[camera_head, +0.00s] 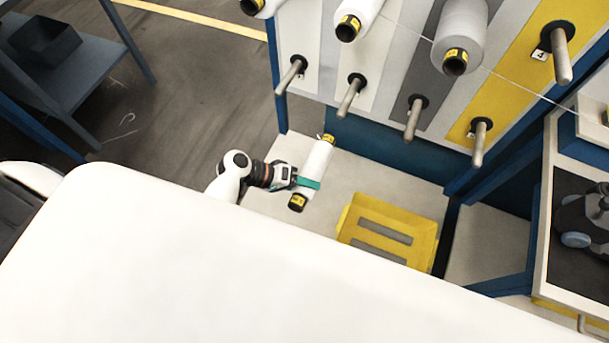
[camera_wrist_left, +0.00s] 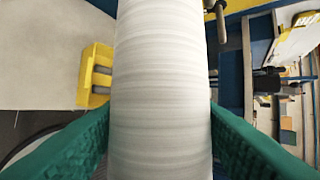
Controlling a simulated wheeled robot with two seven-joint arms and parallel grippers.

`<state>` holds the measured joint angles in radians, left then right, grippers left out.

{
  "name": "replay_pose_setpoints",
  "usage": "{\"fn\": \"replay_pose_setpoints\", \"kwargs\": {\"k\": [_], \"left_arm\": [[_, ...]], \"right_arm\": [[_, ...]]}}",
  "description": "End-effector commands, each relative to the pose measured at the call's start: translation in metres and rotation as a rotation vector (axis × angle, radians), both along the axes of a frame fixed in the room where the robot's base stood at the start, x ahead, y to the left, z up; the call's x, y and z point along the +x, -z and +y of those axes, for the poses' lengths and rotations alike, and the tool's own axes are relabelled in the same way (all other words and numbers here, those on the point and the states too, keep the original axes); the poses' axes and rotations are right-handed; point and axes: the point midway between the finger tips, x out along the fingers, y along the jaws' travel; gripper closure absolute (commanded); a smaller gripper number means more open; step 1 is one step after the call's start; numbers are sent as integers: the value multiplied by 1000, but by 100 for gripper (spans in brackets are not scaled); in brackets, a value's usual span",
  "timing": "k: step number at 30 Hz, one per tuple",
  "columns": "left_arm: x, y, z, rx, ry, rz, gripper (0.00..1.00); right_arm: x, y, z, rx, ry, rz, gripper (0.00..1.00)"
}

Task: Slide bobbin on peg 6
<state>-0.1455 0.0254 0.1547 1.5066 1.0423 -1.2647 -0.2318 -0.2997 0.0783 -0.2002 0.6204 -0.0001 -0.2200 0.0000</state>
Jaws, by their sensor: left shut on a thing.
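My left gripper (camera_head: 305,183) has green fingers and is shut on a white bobbin (camera_head: 318,164) with yellow and black ends. The bobbin is held tilted in the head view, over the pale floor of the rack. In the left wrist view the bobbin (camera_wrist_left: 160,90) fills the middle between the two green fingers. Several bare pegs stick out of the rack panel, among them the lower row pegs (camera_head: 291,75), (camera_head: 349,97), (camera_head: 413,119) and (camera_head: 479,145). The bobbin is apart from them. Which peg is number 6 I cannot read. My right gripper is not in view.
A yellow tray (camera_head: 345,222) with grey strips stands right of the bobbin. Other white bobbins (camera_head: 461,30) hang on upper pegs. Blue rack posts (camera_head: 276,75) flank the panel. A dark shelf unit (camera_head: 60,62) stands at the far left.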

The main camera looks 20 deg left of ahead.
Motion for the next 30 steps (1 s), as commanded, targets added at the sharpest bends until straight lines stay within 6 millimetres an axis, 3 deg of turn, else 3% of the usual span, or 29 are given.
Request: {"fn": "replay_pose_setpoints", "kwargs": {"k": [21, 30], "left_arm": [[65, 6, -2, 2, 2, -2, 100], [63, 1, -2, 2, 2, 0, 100]], "right_arm": [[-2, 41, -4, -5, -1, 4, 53], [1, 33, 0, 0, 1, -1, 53]]}}
